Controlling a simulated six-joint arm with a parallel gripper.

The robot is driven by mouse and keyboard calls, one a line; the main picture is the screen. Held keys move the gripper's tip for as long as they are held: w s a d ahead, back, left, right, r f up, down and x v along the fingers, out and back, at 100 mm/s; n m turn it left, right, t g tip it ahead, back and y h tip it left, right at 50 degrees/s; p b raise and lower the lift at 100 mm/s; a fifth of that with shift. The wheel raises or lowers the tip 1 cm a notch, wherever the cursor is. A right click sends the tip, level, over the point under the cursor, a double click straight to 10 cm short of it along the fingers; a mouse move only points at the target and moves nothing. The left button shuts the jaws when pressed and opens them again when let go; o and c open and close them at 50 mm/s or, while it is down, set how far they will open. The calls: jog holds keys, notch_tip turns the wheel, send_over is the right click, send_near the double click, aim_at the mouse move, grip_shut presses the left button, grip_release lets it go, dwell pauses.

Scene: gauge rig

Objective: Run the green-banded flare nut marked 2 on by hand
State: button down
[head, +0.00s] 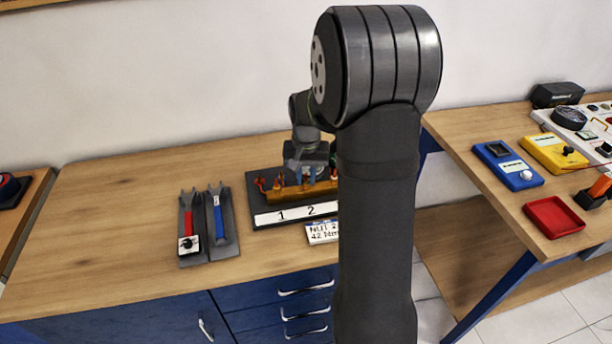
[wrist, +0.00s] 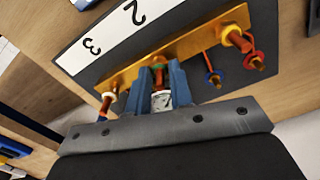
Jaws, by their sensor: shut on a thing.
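The brass-coloured manifold bar (wrist: 200,42) stands on a dark board with a white strip numbered 2 and 3 in the wrist view. The bar also shows in the head view (head: 290,195). My gripper (wrist: 160,80), with blue fingers, is shut at the middle fitting, by the number 2. The green-banded flare nut (wrist: 158,65) is between the fingers, only partly visible; I cannot tell how far it sits on the thread. In the head view my gripper (head: 308,177) is over the bar, and my arm hides the board's right end.
A card reading NUT 2, 42 Nm (head: 322,232) lies in front of the board. The bench's left is clear.

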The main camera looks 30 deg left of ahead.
jog(key=shift+m, duration=1.1)
jog(key=c, duration=1.3)
grip_release()
jog(key=shift+r, duration=0.1)
notch_tip(320, 180, up, 17)
jog(key=shift+r, duration=0.15)
